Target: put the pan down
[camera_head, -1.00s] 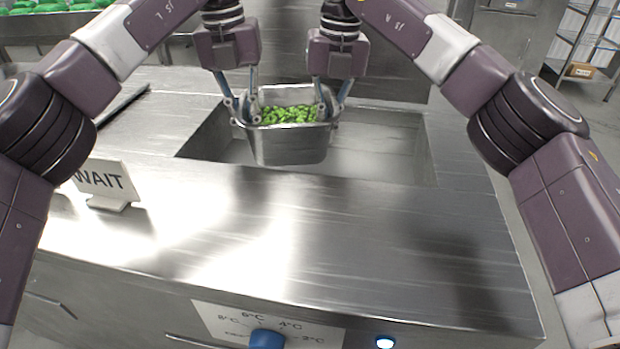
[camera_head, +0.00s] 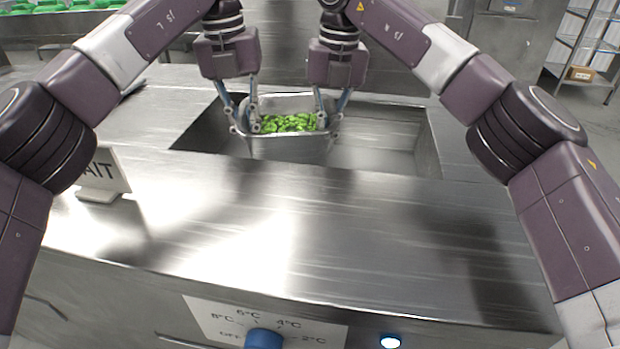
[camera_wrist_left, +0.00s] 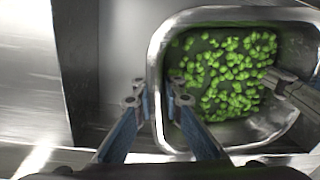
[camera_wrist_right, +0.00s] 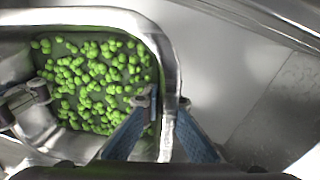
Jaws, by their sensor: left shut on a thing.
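A steel pan (camera_head: 290,146) with green pieces (camera_head: 288,123) in it is held level between my two grippers, its lower part down in the rectangular well (camera_head: 385,140) of the steel counter. The well's front edge hides the pan's bottom, so I cannot tell whether it touches anything. My left gripper (camera_head: 244,126) is shut on the pan's left rim, one finger inside and one outside, as the left wrist view (camera_wrist_left: 156,98) shows. My right gripper (camera_head: 329,121) is shut on the right rim in the same way, as the right wrist view (camera_wrist_right: 165,98) shows.
The right part of the well is empty. A white WAIT sign (camera_head: 104,172) stands on the counter (camera_head: 330,220) at left. A blue temperature knob (camera_head: 264,340) and a lit button (camera_head: 390,342) are on the front panel. The counter's front area is clear.

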